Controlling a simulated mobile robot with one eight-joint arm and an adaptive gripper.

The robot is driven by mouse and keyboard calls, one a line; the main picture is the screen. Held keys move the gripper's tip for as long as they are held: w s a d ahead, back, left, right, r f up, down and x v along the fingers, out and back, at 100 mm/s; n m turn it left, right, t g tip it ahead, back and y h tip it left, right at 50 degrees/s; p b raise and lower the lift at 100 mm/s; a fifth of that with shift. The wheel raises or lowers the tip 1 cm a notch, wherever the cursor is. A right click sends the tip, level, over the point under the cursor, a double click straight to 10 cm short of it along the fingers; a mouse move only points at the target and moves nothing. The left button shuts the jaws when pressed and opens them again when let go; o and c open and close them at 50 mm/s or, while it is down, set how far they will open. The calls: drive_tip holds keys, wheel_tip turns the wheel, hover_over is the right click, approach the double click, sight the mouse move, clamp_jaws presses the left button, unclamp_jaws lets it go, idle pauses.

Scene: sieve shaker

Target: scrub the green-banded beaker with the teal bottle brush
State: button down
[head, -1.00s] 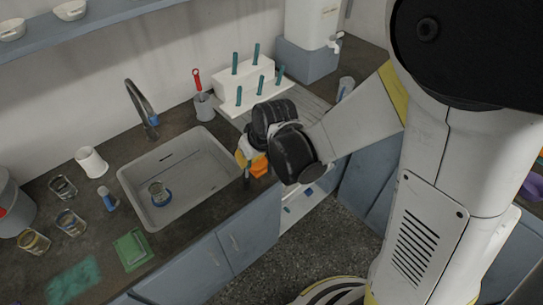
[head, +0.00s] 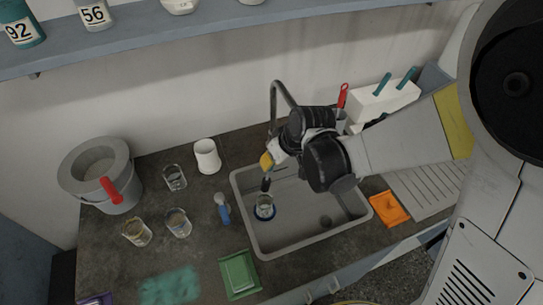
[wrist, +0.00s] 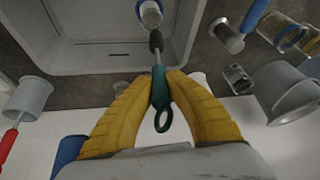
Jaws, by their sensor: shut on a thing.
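My gripper (head: 267,162) has yellow fingers shut on the teal bottle brush (wrist: 160,92), whose ring end shows between the fingers in the wrist view. Its dark bristle head (head: 265,184) points down over the sink. A glass beaker (head: 265,203) stands in the sink with a blue ring around its base, just below the bristles; it also shows in the wrist view (wrist: 150,14). I cannot make out a green band on it. The bristles look close to its mouth; I cannot tell whether they are inside.
The grey sink (head: 244,211) has a tap (head: 273,115) behind it. Several glasses, a white cup (head: 206,156) and a grey bucket (head: 96,205) stand to the left. A green tray (head: 239,273) lies in front, and an orange item (head: 389,208) lies to the right.

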sight(269, 179)
drive_tip(key=shift+w+a+f, duration=0.2)
drive_tip(key=shift+f, duration=0.15)
drive_tip(key=shift+s+d+f+b, duration=0.2)
drive_tip(key=shift+f+b, duration=0.35)
drive_tip(key=shift+b, duration=0.05)
drive_tip(key=f+b, duration=0.3)
drive_tip(key=f, duration=0.2)
drive_tip(key=shift+d+b, duration=0.2)
drive_tip(key=shift+b, duration=0.15)
drive_tip(key=f+b, duration=0.4)
drive_tip(key=f, duration=0.1)
drive_tip(key=a+f+b, duration=0.1)
drive_tip(key=f+b, duration=0.1)
drive_tip(key=f, duration=0.1)
drive_tip(key=shift+w+a+f+b, duration=0.1)
drive_tip(key=shift+w+b, duration=0.1)
drive_tip(key=shift+b, duration=0.2)
